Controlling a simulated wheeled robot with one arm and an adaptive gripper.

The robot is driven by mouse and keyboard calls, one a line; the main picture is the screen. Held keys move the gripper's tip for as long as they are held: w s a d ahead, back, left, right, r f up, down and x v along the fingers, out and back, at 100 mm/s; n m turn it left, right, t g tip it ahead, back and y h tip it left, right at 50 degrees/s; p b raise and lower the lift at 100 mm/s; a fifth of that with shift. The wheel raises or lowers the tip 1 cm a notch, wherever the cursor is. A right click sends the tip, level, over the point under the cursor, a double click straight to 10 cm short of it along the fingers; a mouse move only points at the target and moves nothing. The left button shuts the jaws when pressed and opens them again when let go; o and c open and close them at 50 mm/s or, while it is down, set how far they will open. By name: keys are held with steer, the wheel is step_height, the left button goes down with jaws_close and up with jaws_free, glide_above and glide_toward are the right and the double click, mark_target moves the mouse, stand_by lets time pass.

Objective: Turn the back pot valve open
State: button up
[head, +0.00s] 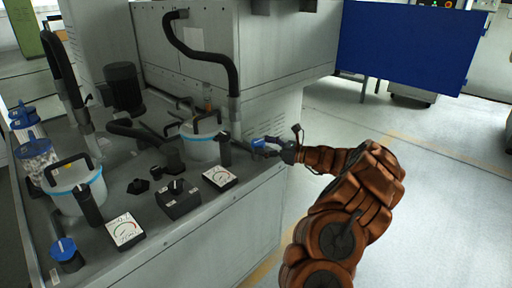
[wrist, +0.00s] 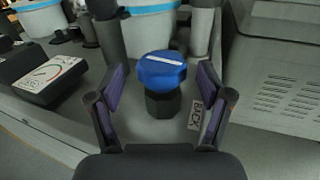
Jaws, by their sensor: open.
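The back pot valve is a blue knob (wrist: 162,72) on a dark hexagonal base, with a white bar across its top. A small tag reading "BACK" (wrist: 195,115) lies to its right. In the wrist view my open gripper (wrist: 160,88) has one purple-padded finger on each side of the knob, with gaps showing on both sides. In the head view my gripper (head: 280,147) is at the bench's right corner, and the blue knob (head: 258,144) is partly hidden by it.
A second blue knob (head: 65,248) stands at the bench's front left. Two white pots (head: 76,190) (head: 200,146) with blue bands, gauges (head: 125,231) (head: 220,178) and a black switch box (head: 178,199) crowd the bench. A black hose (head: 205,52) hangs above. Open floor lies right.

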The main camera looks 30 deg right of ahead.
steer(key=shift+x, duration=1.25)
steer(key=shift+c, duration=0.3)
steer(key=c, duration=1.1)
steer(key=shift+r+n+g+y+p, duration=0.15)
steer(key=shift+n+g+y+p, duration=0.25)
steer(key=shift+p, duration=0.85)
steer(key=shift+n+g+y+p, duration=0.35)
steer(key=shift+y+p, duration=0.25)
steer(key=shift+p, duration=0.45)
steer(key=shift+a+f, duration=0.1)
steer(key=shift+f, duration=0.15)
steer(key=o, duration=1.2)
steer(key=shift+c, duration=0.2)
steer(key=shift+r, duration=0.1)
